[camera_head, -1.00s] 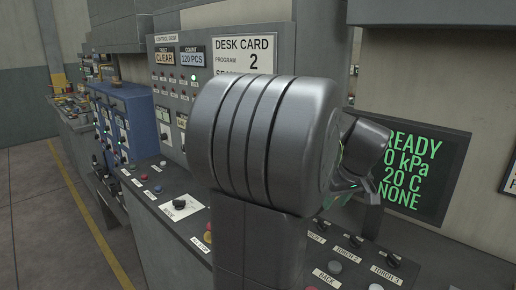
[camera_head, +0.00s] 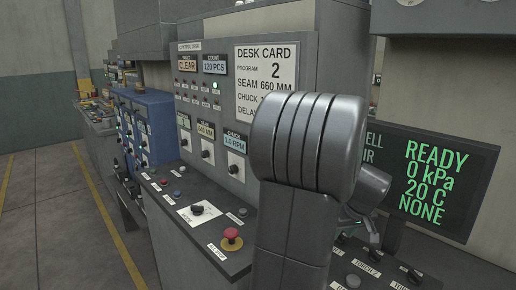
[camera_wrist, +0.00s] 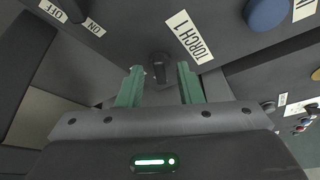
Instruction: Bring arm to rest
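My gripper (camera_wrist: 160,88) shows in the wrist view with its two green fingers apart and nothing between them. It is over the desk panel, and a black knob (camera_wrist: 159,66) beside the TORCH 1 label (camera_wrist: 190,38) shows beyond the gap between the fingertips. I cannot tell how far the fingers are from the panel. In the head view, my arm's large grey link covers the middle of the desk and hides most of the gripper.
The control desk (camera_head: 205,245) carries a red stop button (camera_head: 231,239), a mode knob (camera_head: 198,209) and several torch switches. A desk card (camera_head: 266,78) is on the upright panel. A screen (camera_head: 430,185) reading READY stands at right. Open floor (camera_head: 60,220) lies at left.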

